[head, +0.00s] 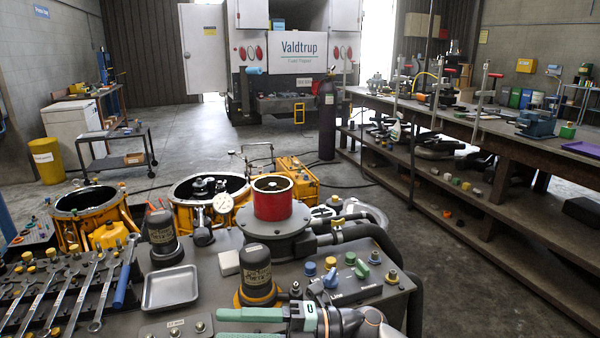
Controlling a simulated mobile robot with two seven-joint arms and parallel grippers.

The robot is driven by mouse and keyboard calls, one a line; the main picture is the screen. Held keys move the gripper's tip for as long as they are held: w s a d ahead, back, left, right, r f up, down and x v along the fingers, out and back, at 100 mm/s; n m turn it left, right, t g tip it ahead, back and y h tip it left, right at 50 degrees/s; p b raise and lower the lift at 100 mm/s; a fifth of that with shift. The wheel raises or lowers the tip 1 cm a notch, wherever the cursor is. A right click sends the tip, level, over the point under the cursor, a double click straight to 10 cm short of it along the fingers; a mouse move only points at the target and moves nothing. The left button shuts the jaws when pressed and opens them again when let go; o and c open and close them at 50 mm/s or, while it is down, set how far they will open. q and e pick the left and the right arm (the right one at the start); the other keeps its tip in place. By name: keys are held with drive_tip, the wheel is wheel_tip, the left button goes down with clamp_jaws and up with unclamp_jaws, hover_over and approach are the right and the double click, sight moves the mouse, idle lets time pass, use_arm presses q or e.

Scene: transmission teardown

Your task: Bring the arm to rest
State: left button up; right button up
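My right gripper (229,325) is at the bottom edge of the head view, low over the front of the grey workbench (215,292). Its arm comes in from the bottom right and its green fingers point left. The two fingers are apart with nothing seen between them; the lower one is partly cut off by the frame edge. My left gripper is not in view.
A metal tray (171,288), a black-capped unit (256,272) and a red cylinder on a grey housing (273,203) stand near the gripper. Wrenches (73,290) lie at the left. Knobs (331,278) and hoses (365,234) are at the right.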

drive_tip(key=w+d+f+m+t+h+p, duration=0.15)
drive_tip(key=d+f+m+t+h, duration=0.3)
drive_tip(key=d+m+t, duration=0.55)
drive_tip(key=w+d+f+m+t+h+p, duration=0.1)
drive_tip(key=w+d+f+m+t+h, duration=0.2)
drive_tip(key=f+m+t, duration=0.85)
drive_tip(key=s+d+f+m+g+h+p, duration=0.1)
drive_tip(key=s+d+f+m+g+h, duration=0.3)
drive_tip(key=s, duration=0.6)
drive_tip(key=s+d+f+m+g+h+p, duration=0.1)
drive_tip(key=s+d+f+m+g+h, duration=0.4)
drive_tip(key=s+d+f+m, duration=0.3)
drive_tip(key=shift+s+d+f+g, duration=0.5)
drive_tip(key=shift+s+d+g, duration=0.15)
drive_tip(key=shift+s+d, duration=0.3)
